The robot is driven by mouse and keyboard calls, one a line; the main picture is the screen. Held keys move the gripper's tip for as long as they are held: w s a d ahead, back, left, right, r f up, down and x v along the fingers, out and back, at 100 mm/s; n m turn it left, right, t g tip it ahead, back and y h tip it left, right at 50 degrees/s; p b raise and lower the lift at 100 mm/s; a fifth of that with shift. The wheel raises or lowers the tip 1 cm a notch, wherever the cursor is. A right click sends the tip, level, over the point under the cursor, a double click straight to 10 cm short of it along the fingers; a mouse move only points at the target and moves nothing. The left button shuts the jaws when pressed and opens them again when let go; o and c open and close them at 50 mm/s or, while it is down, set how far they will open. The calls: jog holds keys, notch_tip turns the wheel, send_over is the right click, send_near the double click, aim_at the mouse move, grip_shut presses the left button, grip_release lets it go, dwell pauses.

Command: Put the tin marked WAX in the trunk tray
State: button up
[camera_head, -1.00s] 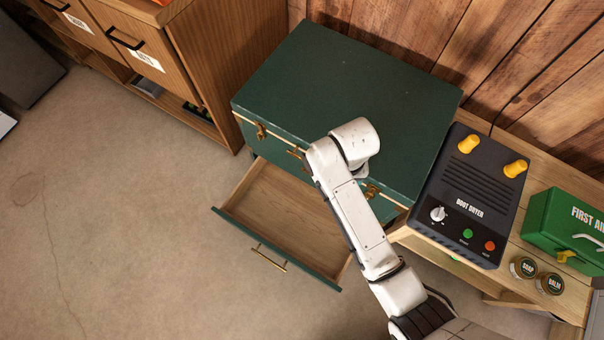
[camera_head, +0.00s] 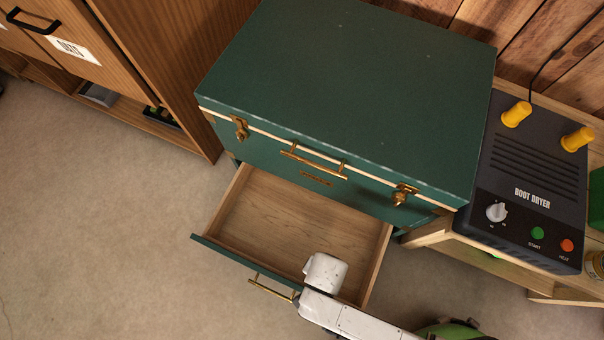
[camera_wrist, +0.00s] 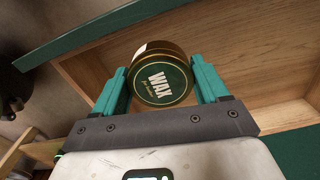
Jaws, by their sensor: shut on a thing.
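The tin marked WAX (camera_wrist: 160,85), round with a dark green label and gold rim, is between the two teal fingers of my gripper (camera_wrist: 160,76) in the wrist view. My gripper is shut on its sides. The dark green trunk (camera_head: 345,90) has its lid closed. A wooden tray-like drawer (camera_head: 285,225) is pulled out at its base and looks empty where visible. My arm's end hangs over the drawer's front right part in the head view, hiding that corner, the fingers and the tin. The drawer's interior (camera_wrist: 270,75) shows behind the tin; the height between them is unclear.
A black boot dryer (camera_head: 530,180) with yellow posts stands on a wooden bench right of the trunk. A wooden cabinet (camera_head: 165,60) stands at the left. Bare floor (camera_head: 110,230) lies left and in front of the drawer.

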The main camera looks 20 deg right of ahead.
jog(key=shift+w+f, duration=0.3)
jog(key=shift+f, duration=0.15)
jog(key=w+a+f+b, duration=0.2)
jog(key=w+f+b, duration=0.25)
jog(key=w, duration=0.45)
jog(key=b, duration=0.4)
send_over(297, 239)
jog(key=f, duration=0.4)
jog(key=shift+s, duration=0.3)
jog(key=shift+w+f+b, duration=0.2)
jog(key=shift+f+b, duration=0.45)
jog(key=shift+f, duration=0.35)
jog(key=shift+w+f+b, duration=0.2)
jog(key=shift+f+b, duration=0.4)
jog(key=shift+f, duration=0.35)
jog(key=shift+f, duration=0.15)
jog(key=o, duration=1.1)
jog(key=shift+o, duration=0.2)
notch_tip(297, 239, up, 12)
jog(key=p, duration=0.7)
